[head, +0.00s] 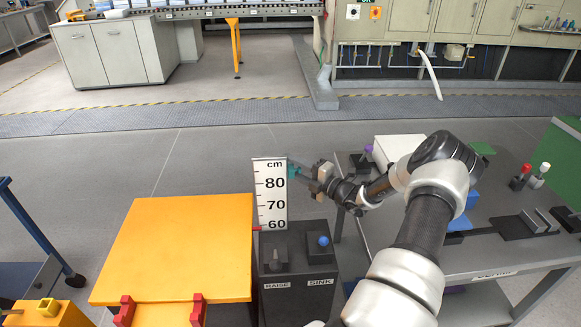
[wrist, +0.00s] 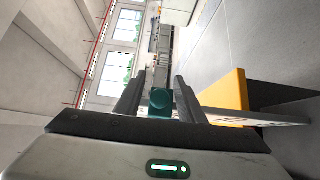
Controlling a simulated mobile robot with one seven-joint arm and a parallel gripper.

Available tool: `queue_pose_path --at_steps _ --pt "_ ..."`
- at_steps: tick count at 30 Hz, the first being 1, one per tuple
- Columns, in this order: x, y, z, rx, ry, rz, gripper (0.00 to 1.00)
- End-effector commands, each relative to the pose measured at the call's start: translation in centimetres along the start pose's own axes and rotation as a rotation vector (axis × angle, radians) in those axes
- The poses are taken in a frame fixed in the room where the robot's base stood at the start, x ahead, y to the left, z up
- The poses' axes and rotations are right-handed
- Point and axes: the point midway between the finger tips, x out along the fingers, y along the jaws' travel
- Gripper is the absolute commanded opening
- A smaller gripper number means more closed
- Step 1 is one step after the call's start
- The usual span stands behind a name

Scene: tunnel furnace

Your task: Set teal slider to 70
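The teal slider (head: 294,171) is at the right edge of the white scale board (head: 270,196), a little above the 80 mark in the head view. The board is marked cm, 80, 70 and 60. My gripper (head: 309,174) is just right of the slider. In the wrist view the teal slider (wrist: 161,102) lies between the fingers of my gripper (wrist: 161,82), with narrow gaps visible on both sides. The gripper looks open. The slider's far side is hidden.
A yellow table (head: 178,245) stands left of the board. A dark box (head: 297,273) below the board has RAISE and SINK labels and a blue knob (head: 323,241). A grey workbench (head: 430,235) with several handles is at the right, under my arm.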

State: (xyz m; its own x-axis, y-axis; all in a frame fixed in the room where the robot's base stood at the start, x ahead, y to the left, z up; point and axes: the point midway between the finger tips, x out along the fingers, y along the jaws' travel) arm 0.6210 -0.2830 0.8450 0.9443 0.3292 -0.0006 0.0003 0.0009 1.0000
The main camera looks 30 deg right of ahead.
Motion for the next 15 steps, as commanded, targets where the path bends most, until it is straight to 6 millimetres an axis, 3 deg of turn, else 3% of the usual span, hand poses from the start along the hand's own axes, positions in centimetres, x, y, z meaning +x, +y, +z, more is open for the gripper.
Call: queue_pose_path --at_steps 11,15 --pt "0.68 0.06 0.04 0.000 -0.001 0.001 0.36" --pt "0.66 0.06 0.03 0.000 -0.001 0.001 0.14"
